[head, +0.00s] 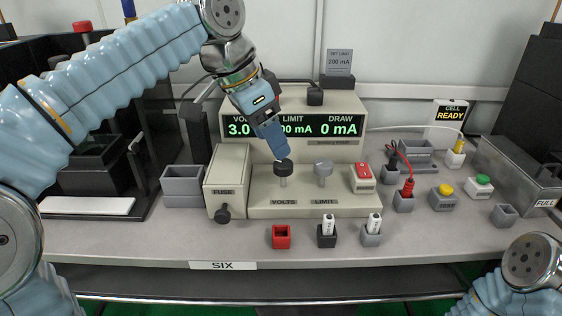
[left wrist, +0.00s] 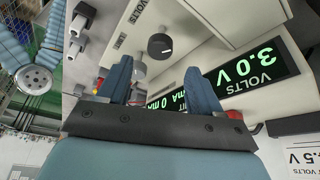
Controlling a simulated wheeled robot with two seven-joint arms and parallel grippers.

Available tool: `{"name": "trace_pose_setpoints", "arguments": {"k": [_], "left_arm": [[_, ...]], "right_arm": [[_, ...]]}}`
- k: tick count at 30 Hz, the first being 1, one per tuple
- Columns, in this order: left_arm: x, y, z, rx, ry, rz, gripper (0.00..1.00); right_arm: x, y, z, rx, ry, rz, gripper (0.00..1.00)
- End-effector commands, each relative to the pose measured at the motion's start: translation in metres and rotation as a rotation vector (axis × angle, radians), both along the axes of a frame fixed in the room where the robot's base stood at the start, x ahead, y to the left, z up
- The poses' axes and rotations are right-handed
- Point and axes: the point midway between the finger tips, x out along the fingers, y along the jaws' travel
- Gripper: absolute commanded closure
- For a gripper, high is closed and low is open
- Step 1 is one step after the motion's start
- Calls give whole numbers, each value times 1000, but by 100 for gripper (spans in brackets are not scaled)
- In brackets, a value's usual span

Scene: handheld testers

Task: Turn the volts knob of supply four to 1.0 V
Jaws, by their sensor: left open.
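The cream supply (head: 345,158) on the bench has a green display (head: 320,126) reading 3.0 V, 200 mA limit and 0 mA draw. Its black volts knob (head: 283,169) stands above the VOLTS label; in the left wrist view the knob (left wrist: 160,46) has a white mark. My left gripper (head: 282,154) is open and empty, just above the knob in the head view. In the left wrist view the knob lies beyond and between its blue fingertips (left wrist: 160,75), apparently not touched. The bench edge label (head: 223,265) reads SIX, not four. My right gripper is out of view.
A grey limit knob (head: 323,170) and red switch (head: 362,178) stand right of the volts knob. The fuse box (head: 228,180) is close on the left. Red and grey holders line the front.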

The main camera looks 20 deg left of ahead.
Motion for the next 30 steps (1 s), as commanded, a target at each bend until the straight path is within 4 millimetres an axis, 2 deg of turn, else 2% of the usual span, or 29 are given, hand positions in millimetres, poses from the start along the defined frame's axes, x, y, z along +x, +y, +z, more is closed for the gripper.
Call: {"name": "trace_pose_setpoints", "arguments": {"k": [1, 3, 9, 20, 23, 30], "left_arm": [[2, -3, -14, 1, 3, -1, 35], [6, -7, -26, 1, 3, -1, 35], [13, -15, -49, 0, 1, 0, 35], [15, -17, -54, -1, -1, 0, 35], [15, -17, -54, -1, -1, 0, 47], [15, -17, -54, -1, -1, 0, 84]], "right_arm": [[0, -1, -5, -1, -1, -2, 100], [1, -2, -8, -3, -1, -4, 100], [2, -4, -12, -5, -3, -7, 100], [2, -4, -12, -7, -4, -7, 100], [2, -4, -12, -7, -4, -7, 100], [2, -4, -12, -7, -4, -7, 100]]}}
